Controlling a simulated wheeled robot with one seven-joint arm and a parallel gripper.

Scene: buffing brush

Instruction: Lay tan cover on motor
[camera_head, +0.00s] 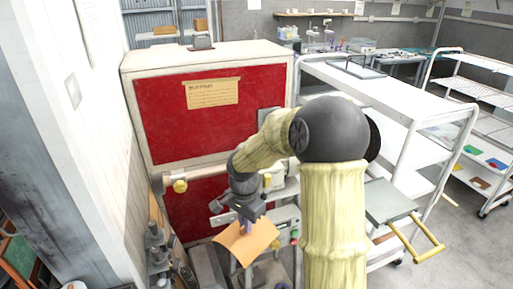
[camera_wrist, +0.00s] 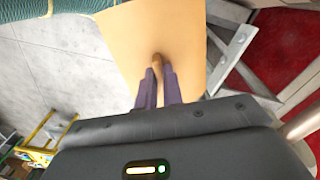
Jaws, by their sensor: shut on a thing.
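The tan cover (camera_head: 246,241) is a thin, light-orange sheet hanging tilted under my gripper (camera_head: 243,224) in the head view. In the wrist view the cover (camera_wrist: 165,30) spreads out beyond the purple fingertips of my gripper (camera_wrist: 158,68), which are shut on a small brown knob on its face. The cover is held in the air in front of the red-panelled cabinet. The motor cannot be clearly made out; grey machine parts (camera_head: 284,222) beside and behind the cover are partly hidden by it and by my arm.
The red-panelled cabinet (camera_head: 180,120) with a paper notice stands behind. A white cart (camera_head: 400,100) stands to the right, with a shelf rack (camera_head: 485,120) beyond. Pipes and fittings (camera_head: 156,245) crowd the lower left by the white wall. Open floor (camera_head: 455,240) shows at the lower right.

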